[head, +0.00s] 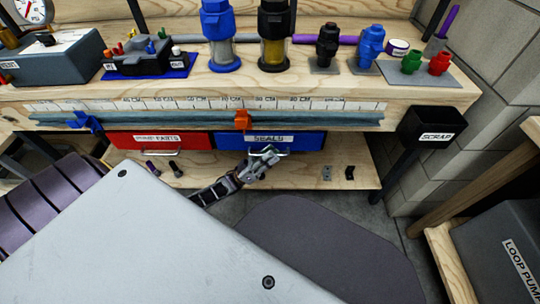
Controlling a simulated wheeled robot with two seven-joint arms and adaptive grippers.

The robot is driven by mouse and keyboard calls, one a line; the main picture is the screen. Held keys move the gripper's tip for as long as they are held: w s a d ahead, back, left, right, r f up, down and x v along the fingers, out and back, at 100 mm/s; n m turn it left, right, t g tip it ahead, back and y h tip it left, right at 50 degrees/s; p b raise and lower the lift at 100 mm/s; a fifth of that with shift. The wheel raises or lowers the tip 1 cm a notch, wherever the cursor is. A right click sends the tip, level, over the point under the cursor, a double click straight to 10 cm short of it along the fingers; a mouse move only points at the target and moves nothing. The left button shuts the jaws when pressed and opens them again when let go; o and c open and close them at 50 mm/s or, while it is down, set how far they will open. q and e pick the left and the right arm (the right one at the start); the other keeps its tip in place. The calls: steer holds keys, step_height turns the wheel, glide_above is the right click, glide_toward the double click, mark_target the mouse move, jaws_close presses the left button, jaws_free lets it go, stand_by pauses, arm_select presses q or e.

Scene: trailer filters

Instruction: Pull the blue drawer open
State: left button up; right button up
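The blue drawer (312,141), labelled SEALS, sits under the bench top to the right of a red drawer. Its front looks about level with the red one, so it appears closed. A pale handle shows low on its front, partly covered by my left gripper (266,154). The gripper is at the handle, in front of the lower middle of the drawer. Its fingers are small and overlap the handle, so I cannot tell whether they are open, shut or gripping it. My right gripper is not in view.
The red drawer (190,140) is on the left. Blue (84,121) and orange (242,119) clips sit on the ruled rail above. A black SCRAP bin (436,127) hangs at right. The lower shelf (315,172) holds small parts. Filters and fittings crowd the bench top.

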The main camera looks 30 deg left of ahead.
arm_select(q)
jaws_close()
steer(key=shift+s, duration=0.1)
steer(key=s+d+p, duration=0.3)
steer(key=s+d, duration=0.3)
steer(key=s, duration=0.4)
steer(key=s+d+p, duration=0.4)
steer(key=s+d, duration=0.2)
steer(key=s, duration=0.4)
steer(key=shift+d, duration=0.2)
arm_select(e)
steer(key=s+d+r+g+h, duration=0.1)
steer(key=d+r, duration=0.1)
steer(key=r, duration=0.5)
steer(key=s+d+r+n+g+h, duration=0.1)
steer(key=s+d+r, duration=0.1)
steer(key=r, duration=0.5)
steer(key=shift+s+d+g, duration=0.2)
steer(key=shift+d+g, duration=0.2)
arm_select(q)
jaws_free()
